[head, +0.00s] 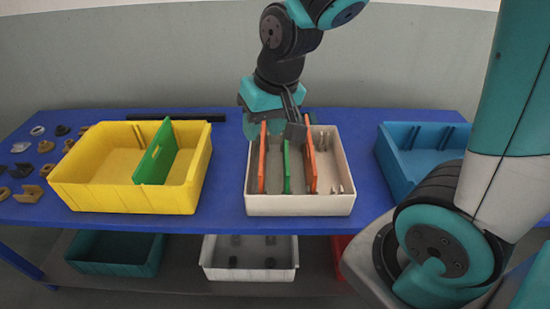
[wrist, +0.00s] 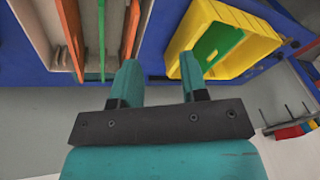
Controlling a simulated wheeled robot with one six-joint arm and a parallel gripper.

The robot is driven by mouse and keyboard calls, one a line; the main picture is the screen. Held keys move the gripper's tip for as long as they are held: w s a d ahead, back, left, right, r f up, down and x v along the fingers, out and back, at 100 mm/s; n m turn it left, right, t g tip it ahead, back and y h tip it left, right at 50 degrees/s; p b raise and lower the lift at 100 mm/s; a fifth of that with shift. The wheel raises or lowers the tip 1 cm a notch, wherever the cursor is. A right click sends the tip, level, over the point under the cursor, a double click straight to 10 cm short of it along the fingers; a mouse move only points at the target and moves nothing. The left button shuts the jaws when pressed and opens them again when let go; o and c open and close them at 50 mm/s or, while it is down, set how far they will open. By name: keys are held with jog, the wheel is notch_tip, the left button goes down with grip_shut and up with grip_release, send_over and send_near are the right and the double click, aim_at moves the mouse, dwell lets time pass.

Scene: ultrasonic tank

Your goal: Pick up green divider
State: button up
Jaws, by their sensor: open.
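One green divider (head: 287,168) stands upright in the white bin (head: 300,205) between two orange dividers, left (head: 262,158) and right (head: 311,160). Another green divider (head: 156,155) stands in the yellow bin (head: 125,198). My gripper (head: 275,125) is open and empty over the back of the white bin, partly hiding the dividers' tops. In the wrist view, the white bin's green divider (wrist: 101,38) lies left of both fingers of my gripper (wrist: 160,75), not between them. The yellow bin's divider (wrist: 217,45) shows to their right.
A blue bin (head: 415,150) stands on the right of the blue table (head: 227,170). Small loose parts (head: 30,165) lie at the table's left end. Other bins, teal (head: 115,255) and grey-white (head: 250,260), sit on the lower shelf. Bare table separates the upper bins.

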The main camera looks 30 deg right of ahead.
jog(key=w+d+f+m+h+p, duration=0.1)
jog(key=w+d+f+m+h, duration=0.1)
jog(key=w+d+m, duration=0.3)
jog(key=w+d+f+m+h, duration=0.1)
jog(key=w+d+f+h, duration=0.15)
jog(key=d, duration=0.55)
jog(key=p, duration=0.2)
send_near(286, 142)
notch_tip(286, 142, down, 5)
jog(key=d, duration=0.3)
jog(key=shift+t, duration=0.5)
jog(key=shift+w+f+p, duration=0.25)
jog(key=shift+w+f, duration=0.25)
jog(key=shift+f, duration=0.4)
jog(key=shift+w+f+p, duration=0.2)
jog(key=shift+w+f, duration=0.35)
jog(key=shift+f, duration=0.3)
jog(key=shift+w+f+p, duration=0.25)
jog(key=shift+w+f, duration=0.25)
jog(key=shift+f, duration=0.4)
grip_shut()
